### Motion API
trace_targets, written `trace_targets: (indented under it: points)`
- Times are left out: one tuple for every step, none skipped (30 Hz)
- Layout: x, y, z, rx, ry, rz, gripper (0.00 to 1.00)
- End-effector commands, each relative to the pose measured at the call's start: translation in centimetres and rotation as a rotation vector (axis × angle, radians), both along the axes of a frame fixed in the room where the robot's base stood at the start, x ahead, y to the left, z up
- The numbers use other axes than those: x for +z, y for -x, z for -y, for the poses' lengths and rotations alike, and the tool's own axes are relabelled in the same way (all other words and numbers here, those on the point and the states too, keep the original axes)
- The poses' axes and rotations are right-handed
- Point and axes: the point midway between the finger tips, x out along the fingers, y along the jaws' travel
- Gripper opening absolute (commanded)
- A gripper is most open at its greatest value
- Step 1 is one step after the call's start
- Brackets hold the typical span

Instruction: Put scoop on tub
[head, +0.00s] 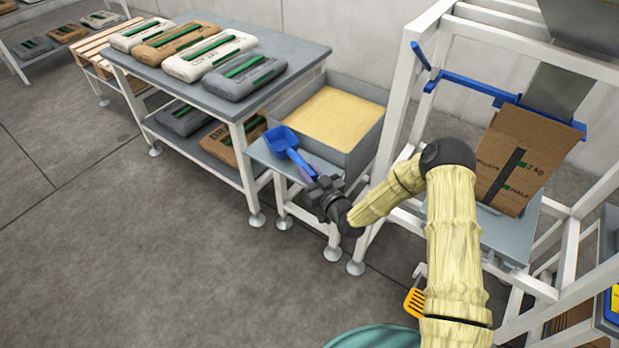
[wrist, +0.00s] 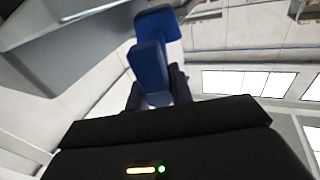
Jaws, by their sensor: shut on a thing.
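The blue scoop (head: 282,142) is held by my gripper (head: 310,179) in the head view, above the small grey side stand in front of the tub. My gripper is shut on the scoop's handle. In the wrist view the scoop (wrist: 157,32) points away from my gripper (wrist: 157,97), its handle between the fingers. The tub (head: 357,152) is a grey open box filled with pale yellow powder, just to the right of and behind the scoop. Its grey wall also shows at the upper left of the wrist view (wrist: 75,50).
A grey table (head: 285,60) with several bags stands left of the tub, with more bags on its lower shelf. A white frame (head: 395,100) with a brown sack (head: 520,155) under a chute stands at the right. The floor (head: 120,230) at front left is clear.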

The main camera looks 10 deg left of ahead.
Motion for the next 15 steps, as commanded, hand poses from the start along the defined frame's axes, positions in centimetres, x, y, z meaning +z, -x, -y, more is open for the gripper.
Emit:
trace_targets:
  points:
    - [-1.1, 0.0, 0.0, 0.000, 0.000, -0.001, 0.00]
    - [-1.5, 0.0, 0.0, 0.000, 0.000, -0.001, 0.00]
    - [-1.9, 0.0, 0.0, 0.000, -0.001, -0.001, 0.00]
    - [-2.2, 0.0, 0.0, 0.000, -0.001, 0.000, 0.00]
    - [-2.3, 0.0, 0.0, 0.000, -0.001, 0.001, 0.00]
    - [-2.4, 0.0, 0.0, 0.000, -0.001, 0.001, 0.00]
    - [-2.4, 0.0, 0.0, 0.000, -0.001, 0.001, 0.00]
    - [-2.4, 0.0, 0.0, 0.000, -0.001, 0.001, 0.00]
    - [-2.4, 0.0, 0.0, 0.000, -0.001, 0.001, 0.00]
    - [-2.4, 0.0, 0.0, 0.000, -0.001, 0.001, 0.00]
    - [-2.4, 0.0, 0.0, 0.000, -0.001, 0.001, 0.00]
    - [-2.4, 0.0, 0.0, 0.000, -0.001, 0.001, 0.00]
    - [-2.4, 0.0, 0.0, 0.000, -0.001, 0.001, 0.00]
    - [-2.5, 0.0, 0.0, 0.000, -0.001, 0.001, 0.00]
    - [-2.5, 0.0, 0.0, 0.000, 0.000, 0.000, 0.26]
